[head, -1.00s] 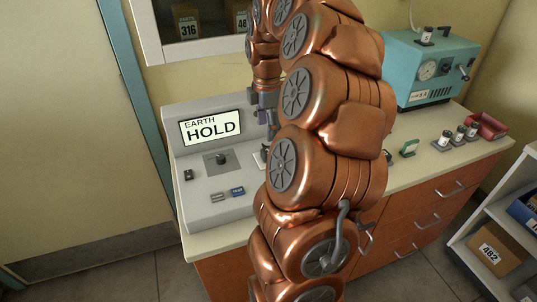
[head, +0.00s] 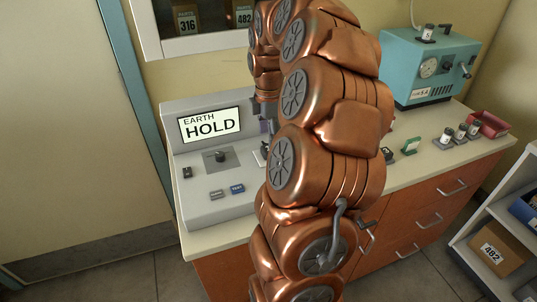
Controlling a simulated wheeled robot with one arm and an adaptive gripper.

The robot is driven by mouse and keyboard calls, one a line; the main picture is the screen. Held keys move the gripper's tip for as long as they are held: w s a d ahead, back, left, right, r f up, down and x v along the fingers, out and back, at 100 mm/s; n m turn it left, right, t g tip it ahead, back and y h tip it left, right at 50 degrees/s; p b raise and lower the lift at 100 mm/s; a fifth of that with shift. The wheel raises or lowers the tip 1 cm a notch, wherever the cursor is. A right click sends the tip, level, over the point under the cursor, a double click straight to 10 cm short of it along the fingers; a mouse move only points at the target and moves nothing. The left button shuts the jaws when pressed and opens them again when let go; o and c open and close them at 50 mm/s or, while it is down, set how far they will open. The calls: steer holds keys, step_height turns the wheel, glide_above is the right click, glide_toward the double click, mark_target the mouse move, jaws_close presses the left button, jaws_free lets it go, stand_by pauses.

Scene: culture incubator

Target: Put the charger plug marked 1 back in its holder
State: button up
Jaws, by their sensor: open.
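I cannot make out a charger plug marked 1 or its holder. My copper arm hides the middle of the bench and the right part of the grey console (head: 205,205). My gripper (head: 266,118) is partly visible, pointing down by the console's right side, and is open; its fingertips are largely hidden behind my arm. I see nothing held in it.
The console's screen (head: 209,125) reads EARTH HOLD. A small black piece (head: 187,172) sits at its left. A teal device (head: 425,75), a red tray (head: 489,124) and a green item (head: 410,146) are on the bench at right. A shelf (head: 480,240) stands at lower right.

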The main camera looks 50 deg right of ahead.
steer(key=shift+f+b, duration=0.9)
steer(key=shift+f, duration=1.55)
jaws_close()
steer(key=shift+r, duration=0.25)
steer(key=shift+r+p, duration=1.15)
steer(key=shift+r, duration=1.65)
steer(key=shift+a, duration=0.1)
